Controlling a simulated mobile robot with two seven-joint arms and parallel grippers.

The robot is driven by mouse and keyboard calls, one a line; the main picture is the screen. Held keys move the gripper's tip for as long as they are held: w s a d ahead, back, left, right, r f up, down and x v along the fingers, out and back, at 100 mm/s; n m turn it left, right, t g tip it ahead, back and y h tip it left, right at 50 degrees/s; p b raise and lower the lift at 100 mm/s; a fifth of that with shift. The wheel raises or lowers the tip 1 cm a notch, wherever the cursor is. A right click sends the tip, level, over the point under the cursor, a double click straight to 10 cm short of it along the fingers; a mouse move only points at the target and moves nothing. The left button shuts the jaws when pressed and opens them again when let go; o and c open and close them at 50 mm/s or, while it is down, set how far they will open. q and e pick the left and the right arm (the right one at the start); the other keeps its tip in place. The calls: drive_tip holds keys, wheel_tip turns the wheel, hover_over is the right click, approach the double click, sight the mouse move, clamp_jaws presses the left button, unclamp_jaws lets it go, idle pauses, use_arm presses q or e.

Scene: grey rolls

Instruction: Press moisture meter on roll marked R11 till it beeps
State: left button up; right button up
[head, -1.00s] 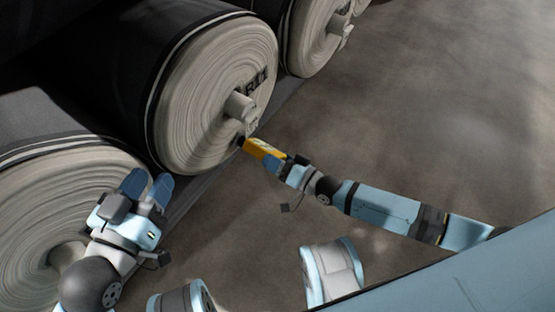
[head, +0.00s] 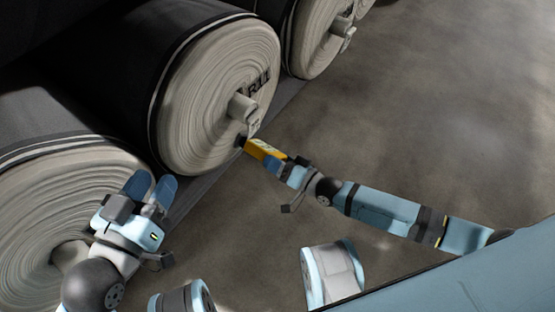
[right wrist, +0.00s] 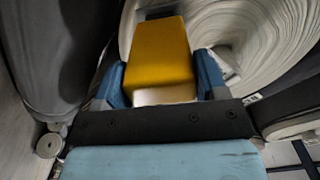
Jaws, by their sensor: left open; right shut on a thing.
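The roll marked R11 (head: 205,115) lies in the upper middle of the head view, its pale layered end facing me and a core stub sticking out. Its black marking shows at the upper right of that end. My right gripper (head: 278,160) is shut on the yellow moisture meter (head: 262,149). The meter's dark tip is at the lower right of the roll end; I cannot tell whether it touches. In the right wrist view the meter (right wrist: 162,55) sits between the blue fingers, with the pale roll end (right wrist: 255,40) beyond. My left gripper (head: 151,190) is open and empty.
Another roll (head: 50,215) lies at the lower left, behind my left gripper. A further roll (head: 318,38) lies beyond R11 at the top. The grey floor (head: 430,110) to the right is clear.

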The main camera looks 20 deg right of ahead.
drive_tip(key=shift+r, duration=0.1)
drive_tip(key=shift+s+d+p, duration=0.35)
drive_tip(key=shift+s+d, duration=0.05)
drive_tip(key=shift+s, duration=0.1)
drive_tip(key=p+v, duration=0.1)
drive_tip(key=v, duration=0.4)
drive_tip(key=shift+s+d+p, duration=0.2)
drive_tip(key=shift+p, duration=0.15)
drive_tip(key=shift+s, duration=0.1)
